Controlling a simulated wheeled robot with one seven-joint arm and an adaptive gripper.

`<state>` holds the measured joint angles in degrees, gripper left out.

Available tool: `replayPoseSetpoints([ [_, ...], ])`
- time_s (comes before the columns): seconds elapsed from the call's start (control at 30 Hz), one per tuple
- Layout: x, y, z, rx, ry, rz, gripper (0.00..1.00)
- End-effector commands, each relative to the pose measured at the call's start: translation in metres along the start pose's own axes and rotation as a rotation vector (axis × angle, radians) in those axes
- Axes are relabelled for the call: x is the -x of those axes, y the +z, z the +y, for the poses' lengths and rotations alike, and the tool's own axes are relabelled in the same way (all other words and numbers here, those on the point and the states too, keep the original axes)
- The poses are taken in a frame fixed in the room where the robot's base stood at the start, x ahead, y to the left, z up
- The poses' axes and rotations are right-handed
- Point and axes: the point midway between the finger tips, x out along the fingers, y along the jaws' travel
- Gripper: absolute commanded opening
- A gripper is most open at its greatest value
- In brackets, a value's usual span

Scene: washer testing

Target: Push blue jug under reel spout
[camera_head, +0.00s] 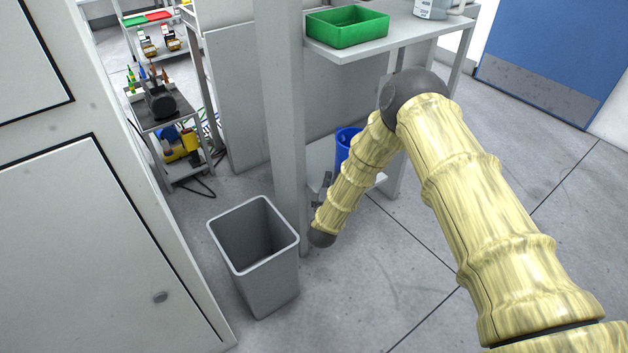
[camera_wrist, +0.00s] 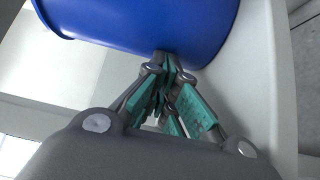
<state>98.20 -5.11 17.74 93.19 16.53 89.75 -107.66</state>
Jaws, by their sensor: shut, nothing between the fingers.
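The blue jug (camera_head: 344,146) stands on the low white shelf (camera_head: 320,154) under the bench, partly hidden behind my arm. It also fills the top of the wrist view (camera_wrist: 140,22), where its curved side and a rim at the left show. My gripper (camera_wrist: 166,62) is shut and empty, its fingertips at the jug's side; they touch it or are very close, I cannot tell which. In the head view my gripper (camera_head: 319,188) is a small dark shape beside the bench post, partly behind my arm. I cannot make out the reel spout in either view.
A grey open bin (camera_head: 262,292) stands on the floor left of my arm. A grey post (camera_head: 283,110) rises beside the low shelf. A green tray (camera_head: 347,28) and a pale jug (camera_head: 432,9) sit on the bench above. The floor at the right is clear.

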Motion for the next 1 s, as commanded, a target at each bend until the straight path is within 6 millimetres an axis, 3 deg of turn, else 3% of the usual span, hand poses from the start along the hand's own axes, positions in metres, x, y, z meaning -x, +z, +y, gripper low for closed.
replayPoseSetpoints([
  [0.1, -0.015, 0.023, 0.002, 0.002, 0.004, -0.012, 0.0],
  [0.3, -0.027, 0.034, 0.002, 0.0, 0.002, -0.01, 0.0],
  [0.73, -0.026, 0.032, 0.002, -0.001, 0.001, -0.01, 0.0],
  [1.0, -0.008, 0.011, 0.002, -0.001, 0.0, -0.013, 0.0],
])
